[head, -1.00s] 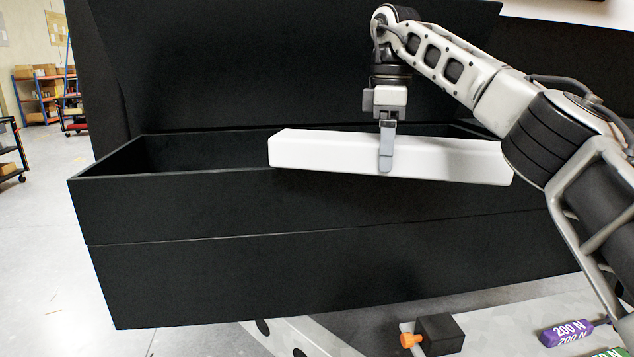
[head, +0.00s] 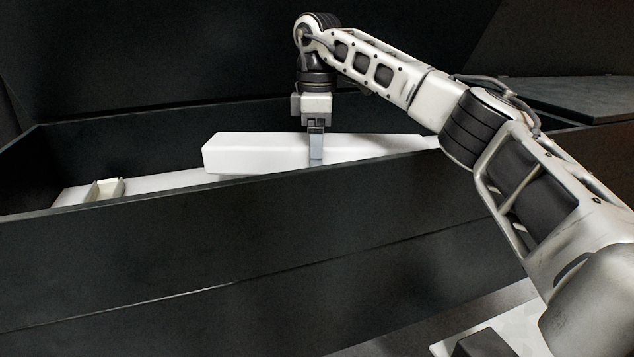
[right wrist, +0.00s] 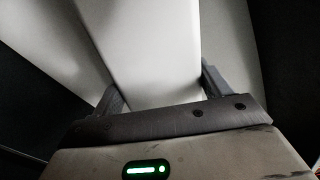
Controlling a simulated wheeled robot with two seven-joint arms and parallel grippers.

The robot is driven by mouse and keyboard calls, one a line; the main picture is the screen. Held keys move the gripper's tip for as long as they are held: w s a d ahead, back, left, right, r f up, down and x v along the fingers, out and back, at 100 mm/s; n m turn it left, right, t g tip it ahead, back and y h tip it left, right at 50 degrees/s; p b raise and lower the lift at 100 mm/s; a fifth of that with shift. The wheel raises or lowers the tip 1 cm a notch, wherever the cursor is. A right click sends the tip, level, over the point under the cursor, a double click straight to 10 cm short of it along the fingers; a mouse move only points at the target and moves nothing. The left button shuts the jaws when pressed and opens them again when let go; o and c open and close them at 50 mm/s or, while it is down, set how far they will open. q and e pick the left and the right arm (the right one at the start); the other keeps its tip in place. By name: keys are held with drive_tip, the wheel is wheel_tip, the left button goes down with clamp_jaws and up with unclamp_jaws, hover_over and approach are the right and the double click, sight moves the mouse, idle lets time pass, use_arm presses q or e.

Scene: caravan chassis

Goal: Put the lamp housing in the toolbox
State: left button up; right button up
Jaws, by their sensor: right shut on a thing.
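The lamp housing (head: 258,153) is a long white box-shaped bar. My right gripper (head: 316,157) is shut on it near its middle and holds it roughly level, inside the opening of the black toolbox (head: 250,225). The front wall hides part of the housing's lower edge, so I cannot tell whether it touches the bottom. In the right wrist view, the housing (right wrist: 152,50) runs between the two fingers of my right gripper (right wrist: 160,88), with a pale surface beneath it. My left gripper is not in view.
Inside the toolbox on the left lie a pale flat surface (head: 75,195) and a small cream-coloured bracket-like piece (head: 105,188). The toolbox's tall dark lid or back panel rises behind. A dark flat panel (head: 580,97) is at the right.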

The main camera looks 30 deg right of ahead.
drive_tip(key=shift+f+p, duration=0.4)
drive_tip(key=shift+f, duration=2.95)
drive_tip(key=shift+f, duration=0.2)
drive_tip(key=o, duration=1.2)
drive_tip(key=shift+c, duration=0.2)
wheel_tip(320, 180, up, 12)
drive_tip(key=shift+r+b, duration=0.2)
drive_tip(key=shift+b, duration=0.1)
